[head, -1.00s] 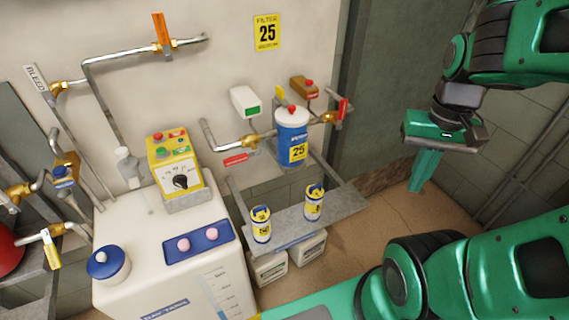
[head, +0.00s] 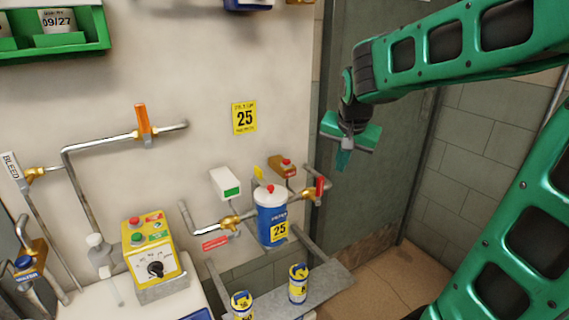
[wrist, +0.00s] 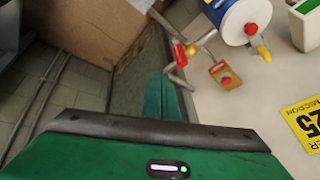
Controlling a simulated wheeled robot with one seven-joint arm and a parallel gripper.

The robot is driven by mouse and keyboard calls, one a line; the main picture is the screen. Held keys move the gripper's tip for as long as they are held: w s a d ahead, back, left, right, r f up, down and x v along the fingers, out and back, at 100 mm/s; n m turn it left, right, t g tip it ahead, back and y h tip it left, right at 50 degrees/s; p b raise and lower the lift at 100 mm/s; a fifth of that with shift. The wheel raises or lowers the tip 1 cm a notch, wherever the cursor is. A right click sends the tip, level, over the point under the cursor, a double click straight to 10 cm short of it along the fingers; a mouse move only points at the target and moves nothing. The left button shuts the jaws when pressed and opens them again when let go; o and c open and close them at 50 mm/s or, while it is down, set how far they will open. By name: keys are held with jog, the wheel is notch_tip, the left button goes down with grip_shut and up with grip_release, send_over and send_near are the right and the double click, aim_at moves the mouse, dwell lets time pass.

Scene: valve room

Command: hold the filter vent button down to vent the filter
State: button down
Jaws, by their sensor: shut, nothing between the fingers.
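The filter (head: 272,222) is a blue canister with a white lid and a yellow "25" label, on the pipe run at the wall. A small red button (head: 270,188) sits on its lid; no vent label is readable. In the wrist view the same button (wrist: 251,29) shows near the top, right of centre. My gripper (head: 343,160) is shut and empty, fingers pointing down. In the head picture it is right of the filter and higher, apart from it. In the wrist view the closed green fingers (wrist: 165,98) are left of the filter, touching nothing.
A brown box with a red button (head: 286,163) and a red-handled valve (head: 320,187) are beside the filter. A yellow lever (head: 258,173) and a white box (head: 226,184) are left of it. Two small cans (head: 298,284) stand on the shelf below.

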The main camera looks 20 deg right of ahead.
aim_at(287, 162)
jog(key=w+a+r+m+t, duration=0.1)
jog(key=w+a+r+t, duration=0.1)
jog(key=w, duration=0.7)
jog(key=w+a+r+m+t, duration=0.1)
jog(key=w+a+r, duration=0.3)
jog(key=w, duration=0.5)
jog(key=shift+a+r+t, duration=0.2)
jog(key=shift+a+t, duration=0.3)
jog(key=shift+a, duration=0.3)
jog(key=shift+f, duration=4.45)
jog(key=shift+s+f, duration=0.1)
jog(key=shift+f, duration=0.25)
jog(key=shift+f, duration=0.55)
